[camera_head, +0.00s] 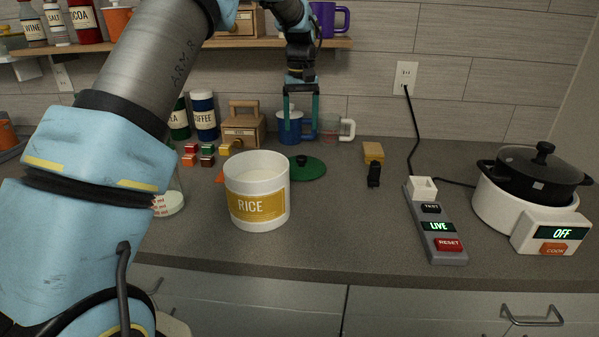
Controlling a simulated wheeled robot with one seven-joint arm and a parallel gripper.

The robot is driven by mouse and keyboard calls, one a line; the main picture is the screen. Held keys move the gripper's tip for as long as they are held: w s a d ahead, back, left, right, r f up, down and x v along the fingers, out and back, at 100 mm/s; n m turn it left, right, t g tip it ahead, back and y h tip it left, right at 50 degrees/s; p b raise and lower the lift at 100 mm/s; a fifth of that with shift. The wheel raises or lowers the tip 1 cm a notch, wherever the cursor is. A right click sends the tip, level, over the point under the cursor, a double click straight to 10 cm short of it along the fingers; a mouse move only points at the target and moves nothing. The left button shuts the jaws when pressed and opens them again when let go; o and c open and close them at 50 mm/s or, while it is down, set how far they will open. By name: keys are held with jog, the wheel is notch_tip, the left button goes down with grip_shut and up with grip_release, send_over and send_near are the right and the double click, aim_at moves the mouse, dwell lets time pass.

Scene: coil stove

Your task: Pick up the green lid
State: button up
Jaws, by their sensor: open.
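The green lid (311,172) lies flat on the grey counter, just behind and right of the white rice canister. It is a round disc with a small dark knob; the canister hides its left part. My gripper (301,138) points down with its two teal fingers apart. In the picture it is above and a little behind the lid, and I see nothing between the fingers but the blue mug behind them. I cannot tell its exact height above the counter.
The open rice canister (257,199) stands in front of the lid. A blue mug (287,127) and a clear measuring cup (330,128) stand behind it. A power strip (437,228) and a cooker (510,208) are at right. The counter between is mostly clear.

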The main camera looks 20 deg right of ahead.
jog(key=p, duration=0.2)
send_over(301, 157)
notch_tip(301, 157, down, 5)
jog(key=shift+s+a+f, duration=0.1)
jog(key=shift+s, duration=0.05)
jog(key=f+p, duration=0.1)
jog(key=f, duration=0.1)
jog(key=f+p, duration=0.1)
jog(key=f, duration=0.1)
jog(key=shift+w+d, duration=0.2)
jog(key=shift+f, duration=0.65)
jog(key=shift+c, duration=0.3)
grip_shut()
